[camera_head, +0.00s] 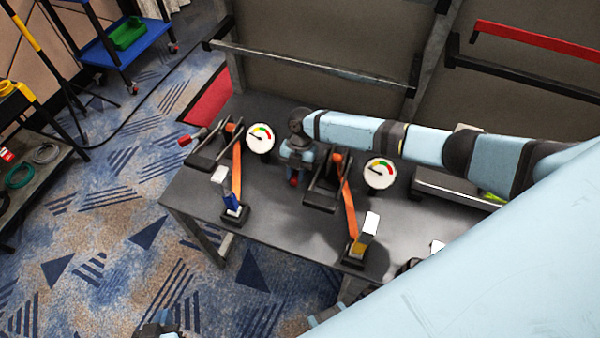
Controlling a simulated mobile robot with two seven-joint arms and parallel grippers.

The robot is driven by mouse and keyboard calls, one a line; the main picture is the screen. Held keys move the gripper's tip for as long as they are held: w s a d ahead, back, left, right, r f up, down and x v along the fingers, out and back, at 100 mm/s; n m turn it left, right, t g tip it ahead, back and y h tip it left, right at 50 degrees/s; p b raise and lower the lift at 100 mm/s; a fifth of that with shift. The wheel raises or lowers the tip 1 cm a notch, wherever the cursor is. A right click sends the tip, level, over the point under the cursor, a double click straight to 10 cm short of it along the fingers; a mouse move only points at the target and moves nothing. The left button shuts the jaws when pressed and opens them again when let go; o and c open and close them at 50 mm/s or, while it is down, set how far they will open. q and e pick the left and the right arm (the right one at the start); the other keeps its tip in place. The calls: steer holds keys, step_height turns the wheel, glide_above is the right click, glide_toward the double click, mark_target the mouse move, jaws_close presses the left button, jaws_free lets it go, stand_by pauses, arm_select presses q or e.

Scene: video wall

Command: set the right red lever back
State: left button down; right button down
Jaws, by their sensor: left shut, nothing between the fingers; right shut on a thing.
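The right red lever has a dark double-arm frame (322,184) on the grey table, with its red grip (293,181) at the left end. My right gripper (295,168) is shut on this red grip from above and partly hides it. The left red lever (187,140) juts out to the left from its own dark frame and is untouched. My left gripper (158,328) is low at the bottom edge, far from both levers, shut and empty. It is partly cut off by the frame.
Round gauges (260,138) and (380,173) stand beside the levers. Orange straps run to a blue clamp (234,207) and a yellow clamp (361,243) near the table's (200,200) front. A blue cart (125,45) stands back left. My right arm covers much of the right.

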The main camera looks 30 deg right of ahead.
steer(key=m, duration=0.1)
steer(key=w+a+m+t, duration=0.1)
steer(key=m, duration=0.1)
steer(key=shift+w+y, duration=0.25)
steer(key=shift+y, duration=0.05)
steer(key=shift+w+a+r+m+t, duration=0.15)
steer(key=shift+w+m+t, duration=0.15)
steer(key=shift+m, duration=0.35)
steer(key=shift+w+a+f+m+t, duration=0.1)
steer(key=shift+w+m+t, duration=0.15)
steer(key=shift+m, duration=0.4)
steer(key=shift+w, duration=0.1)
steer(key=c, duration=1.2)
jaws_free()
steer(key=shift+c, duration=0.2)
steer(key=shift+r, duration=0.1)
steer(key=b+v, duration=0.1)
steer(key=v, duration=1.2)
steer(key=shift+d+r, duration=0.25)
steer(key=shift+d, duration=0.2)
